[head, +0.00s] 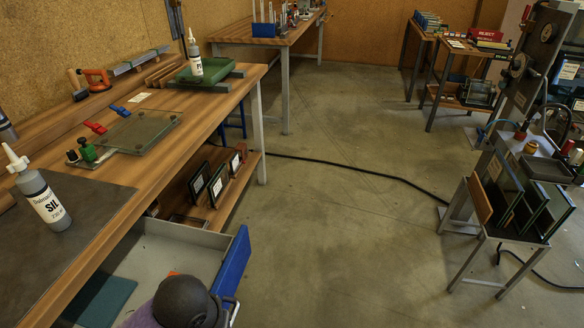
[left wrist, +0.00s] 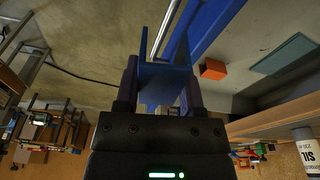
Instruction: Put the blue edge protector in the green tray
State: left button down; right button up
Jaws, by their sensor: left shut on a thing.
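The blue edge protector (left wrist: 165,82) is an angled blue piece between the dark fingers of my left gripper (left wrist: 160,100), seen in the left wrist view. The gripper is shut on it, beside the open drawer's blue front and metal handle. In the head view the gripper and the protector are hidden; only a dark rounded part of my arm shows over the drawer. The green tray (head: 222,76) lies on the far part of the workbench. A white-labelled bottle (head: 194,58) overlaps it in the picture. My right gripper is not in view.
The open drawer (head: 172,240) juts out from the workbench (head: 100,205), with an orange block (left wrist: 212,69) and a teal pad (head: 106,300) inside.

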aim_at(213, 71)
jog(key=i+l, duration=0.3)
jog(key=i, duration=0.2)
jog(key=i+l, duration=0.3)
jog(key=i, duration=0.2)
jog(key=i+l, duration=0.3)
jog(key=i, duration=0.2)
jog(key=i+l+z, duration=0.1)
jog(key=i+l, duration=0.15)
jog(key=i, duration=0.25)
jog(key=i+l, duration=0.3)
jog(key=i, duration=0.2)
